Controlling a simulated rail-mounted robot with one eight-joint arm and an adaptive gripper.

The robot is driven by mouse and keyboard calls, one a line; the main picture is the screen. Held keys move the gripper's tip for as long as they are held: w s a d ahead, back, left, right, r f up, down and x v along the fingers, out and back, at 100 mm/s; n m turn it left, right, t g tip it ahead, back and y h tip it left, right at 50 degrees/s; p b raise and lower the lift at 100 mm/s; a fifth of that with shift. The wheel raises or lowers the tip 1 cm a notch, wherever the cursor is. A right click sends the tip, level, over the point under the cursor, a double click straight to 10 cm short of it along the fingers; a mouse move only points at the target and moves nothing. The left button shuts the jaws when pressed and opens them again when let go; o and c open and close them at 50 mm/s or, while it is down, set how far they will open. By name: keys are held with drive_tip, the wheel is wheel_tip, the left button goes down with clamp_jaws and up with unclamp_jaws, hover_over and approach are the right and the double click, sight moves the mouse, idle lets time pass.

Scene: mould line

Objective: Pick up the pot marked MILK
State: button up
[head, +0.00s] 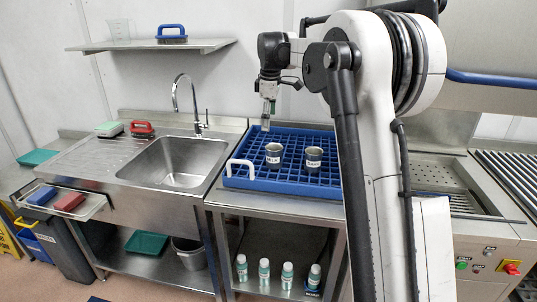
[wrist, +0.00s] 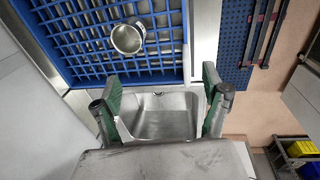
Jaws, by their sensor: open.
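Two small dark metal pots with white labels, a left pot (head: 274,156) and a right pot (head: 313,159), stand upright in the blue slatted rack (head: 240,183) beside the sink. The lettering is too small to read, so I cannot tell which says MILK. The wrist view shows one round, empty-looking metal pot (wrist: 128,39) in the rack (wrist: 160,79); I cannot tell which of the two it is. My gripper (head: 265,126) is above the rack's back left part, apart from both pots. In the wrist view my gripper (wrist: 161,92) has its green-padded fingers spread, with nothing between them.
A steel sink (head: 184,165) with a tall tap (head: 196,110) lies left of the rack. A white handle (head: 241,165) rises at the rack's front left. Several bottles (head: 264,274) stand on the shelf below. Machine buttons (head: 489,250) are at the right.

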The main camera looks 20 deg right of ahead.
sight(274, 155)
drive_tip(key=w+d+f+n+g+p, duration=0.2)
drive_tip(key=w+d+f+n+p, duration=0.1)
drive_tip(key=w+d+f, duration=0.4)
drive_tip(key=shift+n, duration=0.3)
drive_tip(key=shift+w+a+f+p, duration=0.2)
drive_tip(key=shift+f+p, duration=0.2)
drive_tip(key=shift+f, duration=1.85)
drive_tip(key=shift+w+a+f+p, duration=0.15)
drive_tip(key=shift+f+p, duration=0.25)
drive_tip(key=shift+f, duration=1.85)
drive_tip(key=shift+w+a+f+p, duration=0.15)
drive_tip(key=shift+f+p, duration=0.25)
drive_tip(key=shift+f, duration=1.85)
drive_tip(key=shift+d, duration=0.1)
drive_tip(key=c, duration=1.4)
